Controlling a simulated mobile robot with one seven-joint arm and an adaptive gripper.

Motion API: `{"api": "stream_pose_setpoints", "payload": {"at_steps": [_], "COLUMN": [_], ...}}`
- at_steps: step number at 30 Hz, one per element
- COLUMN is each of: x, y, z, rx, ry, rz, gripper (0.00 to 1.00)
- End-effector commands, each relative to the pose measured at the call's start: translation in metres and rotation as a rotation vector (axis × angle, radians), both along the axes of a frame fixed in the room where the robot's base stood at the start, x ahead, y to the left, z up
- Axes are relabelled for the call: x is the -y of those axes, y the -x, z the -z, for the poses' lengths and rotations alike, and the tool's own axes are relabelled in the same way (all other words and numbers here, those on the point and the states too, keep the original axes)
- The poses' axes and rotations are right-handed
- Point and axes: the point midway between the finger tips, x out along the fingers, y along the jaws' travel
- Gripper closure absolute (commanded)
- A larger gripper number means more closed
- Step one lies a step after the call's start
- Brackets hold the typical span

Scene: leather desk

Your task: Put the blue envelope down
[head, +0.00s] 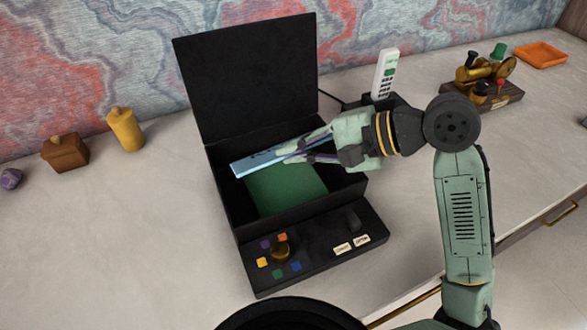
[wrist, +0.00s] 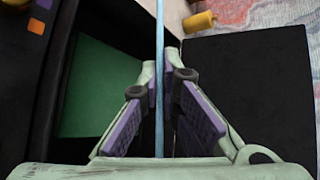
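The blue envelope (head: 255,161) is a thin, flat, light blue piece in the head view. My gripper (head: 300,151) is shut on its right end and holds it over the open black box (head: 231,206). In the wrist view the envelope (wrist: 159,60) shows edge-on as a thin blue strip between the two purple-padded fingers of my gripper (wrist: 159,95). A green panel (head: 285,190) lies inside the box below the envelope. I cannot tell whether the envelope touches the box.
The box's black lid (head: 250,75) stands upright behind. A control panel with coloured squares (head: 310,250) lies in front. A yellow jar (head: 126,130) and a brown box (head: 65,152) stand left. A white phone (head: 384,73) stands behind my arm. The desk's left front is clear.

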Motion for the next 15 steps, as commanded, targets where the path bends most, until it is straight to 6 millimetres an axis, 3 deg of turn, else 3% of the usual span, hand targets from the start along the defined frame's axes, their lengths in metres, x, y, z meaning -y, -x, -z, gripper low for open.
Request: {"api": "stream_pose_setpoints", "payload": {"at_steps": [15], "x": [0.0], "y": [0.0], "z": [0.058], "rx": [0.002], "ry": [0.0], "rz": [0.001], "gripper": [1.0]}}
